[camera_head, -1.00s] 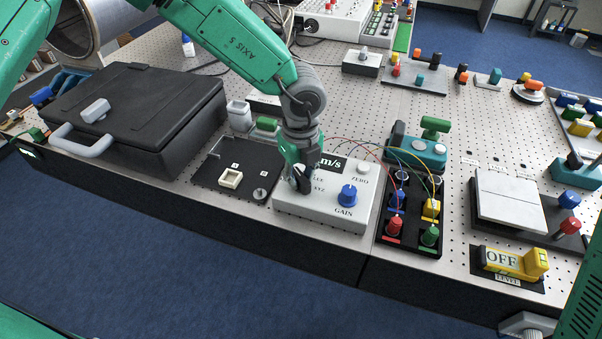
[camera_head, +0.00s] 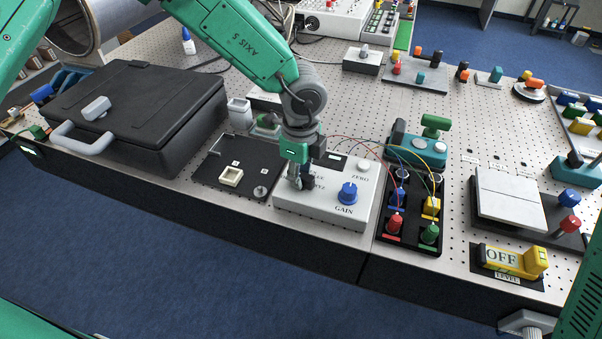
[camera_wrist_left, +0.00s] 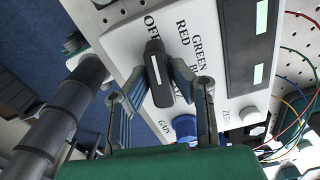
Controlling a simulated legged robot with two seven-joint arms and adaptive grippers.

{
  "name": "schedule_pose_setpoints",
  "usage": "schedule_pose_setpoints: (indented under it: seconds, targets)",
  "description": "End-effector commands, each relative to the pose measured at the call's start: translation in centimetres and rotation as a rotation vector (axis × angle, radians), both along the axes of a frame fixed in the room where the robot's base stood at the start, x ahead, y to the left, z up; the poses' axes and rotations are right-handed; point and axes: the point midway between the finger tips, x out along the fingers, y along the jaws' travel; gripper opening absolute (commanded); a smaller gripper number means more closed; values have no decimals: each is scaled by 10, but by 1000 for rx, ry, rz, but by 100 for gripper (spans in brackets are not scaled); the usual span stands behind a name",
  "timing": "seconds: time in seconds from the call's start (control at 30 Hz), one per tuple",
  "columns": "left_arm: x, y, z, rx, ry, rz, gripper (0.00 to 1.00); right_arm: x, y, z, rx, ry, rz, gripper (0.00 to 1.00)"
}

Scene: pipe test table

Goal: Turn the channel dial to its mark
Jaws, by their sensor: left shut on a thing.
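The channel dial (camera_wrist_left: 156,76) is a black elongated knob with a white line, on a white box (camera_head: 325,219). In the left wrist view, printed words OFF, RED and GREEN stand around its upper end, with another word partly hidden. The white line runs nearly up and down there, towards the RED and OFF side; which mark it meets I cannot tell. My left gripper (camera_head: 301,182) points down over the box's left part and is shut on the dial, one finger on each side. In the head view it mostly hides the dial. My right gripper is not in view.
A blue GAIN knob (camera_head: 348,193) and a pale ZERO button (camera_head: 363,166) sit right of the dial. Thin wires arch to a black panel with coloured plugs (camera_head: 396,224). A black board (camera_head: 212,178) and a large black case (camera_head: 150,105) stand to the left.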

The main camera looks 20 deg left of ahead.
Motion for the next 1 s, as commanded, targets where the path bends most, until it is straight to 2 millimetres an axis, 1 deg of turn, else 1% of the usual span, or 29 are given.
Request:
schedule_pose_setpoints:
  seconds: [0.03,0.33,0.37,0.4,0.43,0.7,0.77,0.87,1.0]
  targets:
    - [5,0,3,-4,-14,3,0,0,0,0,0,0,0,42]
    - [5,0,3,-4,-14,3,0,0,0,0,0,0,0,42]
    - [5,0,3,-3,-13,3,23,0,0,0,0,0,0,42]
    - [5,0,3,-3,-13,3,37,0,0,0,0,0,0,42]
    - [5,0,3,-3,-12,3,39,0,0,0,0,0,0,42]
    - [1,0,2,-1,-6,2,39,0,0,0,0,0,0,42]
    - [1,0,3,-1,-6,2,39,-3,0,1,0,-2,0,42]
    - [2,0,12,-1,-7,3,39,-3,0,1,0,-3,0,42]
    - [2,0,37,-2,-7,2,39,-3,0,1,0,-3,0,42]
